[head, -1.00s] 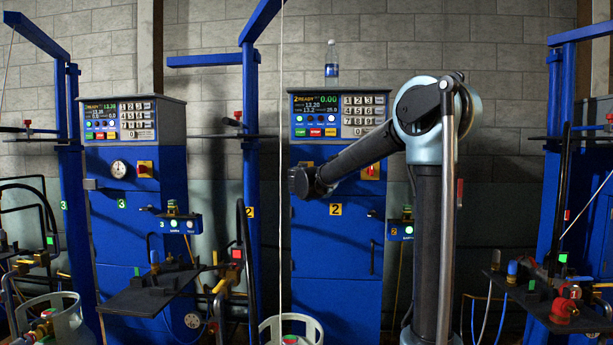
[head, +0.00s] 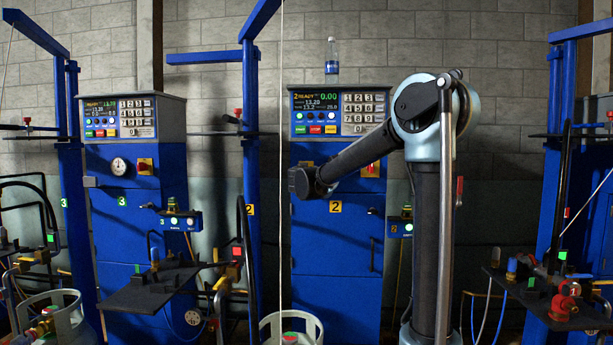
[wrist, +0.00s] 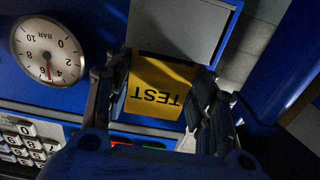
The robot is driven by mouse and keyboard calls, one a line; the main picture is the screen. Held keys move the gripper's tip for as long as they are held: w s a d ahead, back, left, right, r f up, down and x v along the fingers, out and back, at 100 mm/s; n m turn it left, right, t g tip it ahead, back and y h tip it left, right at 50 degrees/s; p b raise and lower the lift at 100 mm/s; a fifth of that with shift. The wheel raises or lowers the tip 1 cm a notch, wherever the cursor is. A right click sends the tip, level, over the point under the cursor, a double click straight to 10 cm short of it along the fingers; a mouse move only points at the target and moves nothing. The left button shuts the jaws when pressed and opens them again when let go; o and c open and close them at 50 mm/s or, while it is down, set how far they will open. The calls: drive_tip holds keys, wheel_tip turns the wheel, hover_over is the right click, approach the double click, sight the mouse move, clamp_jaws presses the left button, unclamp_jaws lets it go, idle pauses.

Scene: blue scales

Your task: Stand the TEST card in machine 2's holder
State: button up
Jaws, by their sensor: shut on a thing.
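The yellow TEST card (wrist: 152,100) is between the fingers of my gripper (wrist: 162,75) in the wrist view, with its black lettering upside down. My gripper is shut on it. A pale grey panel (wrist: 180,28) lies beyond the card, and I cannot tell whether they touch. Machine 2 (head: 335,240) is the blue cabinet in the middle of the head view, with a lit display and keypad. My arm crosses in front of its right side. I cannot make out its card holder for certain. My gripper and the card do not show in the head view.
A round pressure gauge (wrist: 48,52) and a keypad (wrist: 22,140) are left of my gripper in the wrist view. Machine 3 (head: 140,215) is to the left. A blue post (head: 250,140) stands between them.

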drive_tip(key=shift+f, duration=0.45)
idle(0.3)
drive_tip(key=o, duration=1.1)
drive_tip(key=shift+c, duration=0.2)
drive_tip(key=shift+s, duration=0.1)
drive_tip(key=s, duration=1.1)
drive_tip(key=shift+s, duration=0.35)
